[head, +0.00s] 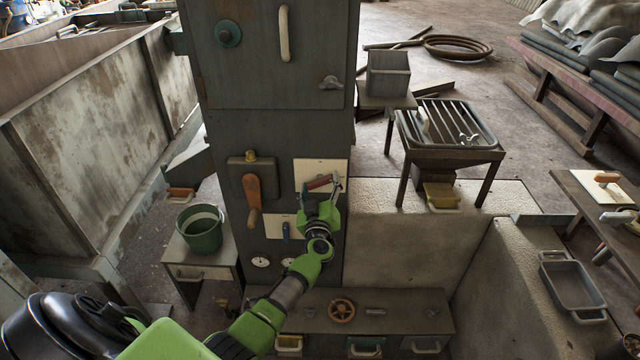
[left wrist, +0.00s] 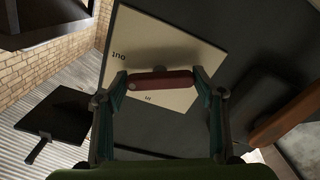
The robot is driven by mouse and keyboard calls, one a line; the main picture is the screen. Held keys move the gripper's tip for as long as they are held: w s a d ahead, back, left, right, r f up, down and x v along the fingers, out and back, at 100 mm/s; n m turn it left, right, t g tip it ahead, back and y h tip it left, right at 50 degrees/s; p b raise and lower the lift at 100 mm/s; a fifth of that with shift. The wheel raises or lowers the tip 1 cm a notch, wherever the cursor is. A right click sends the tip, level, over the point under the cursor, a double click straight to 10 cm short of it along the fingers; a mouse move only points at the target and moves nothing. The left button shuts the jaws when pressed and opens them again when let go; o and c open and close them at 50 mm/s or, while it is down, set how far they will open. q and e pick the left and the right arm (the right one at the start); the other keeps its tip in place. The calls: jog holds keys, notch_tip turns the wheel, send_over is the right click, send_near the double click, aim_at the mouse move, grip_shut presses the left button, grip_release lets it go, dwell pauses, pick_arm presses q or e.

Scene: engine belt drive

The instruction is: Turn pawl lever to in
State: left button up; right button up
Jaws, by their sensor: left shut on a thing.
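The pawl lever has a red-brown handle (head: 319,183) in front of a cream plate (head: 312,166) on the dark cabinet. In the left wrist view the handle (left wrist: 160,82) lies across the plate (left wrist: 160,50), between my fingers. The plate reads "out" at upper left and "in" just below the handle; the lever's pivot and pointer are hidden. My left gripper (head: 323,187) is shut on the handle, with one finger at each end in the left wrist view (left wrist: 161,80). My right gripper is not in view.
An orange-brown lever (head: 253,196) stands left of the plate. Below are a second plate with a blue lever (head: 286,231) and two gauges (head: 261,262). A low bench with a handwheel (head: 341,311) lies under the cabinet. A green bucket (head: 200,232) stands on a small table at left.

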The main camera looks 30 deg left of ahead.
pick_arm(q)
jog(key=n, duration=0.5)
jog(key=shift+f+n, duration=0.15)
jog(key=shift+n, duration=0.15)
jog(key=n+b, duration=0.1)
jog(key=n, duration=0.2)
jog(key=shift+n+b, duration=0.55)
jog(key=shift+n, duration=1.35)
jog(key=o, duration=1.1)
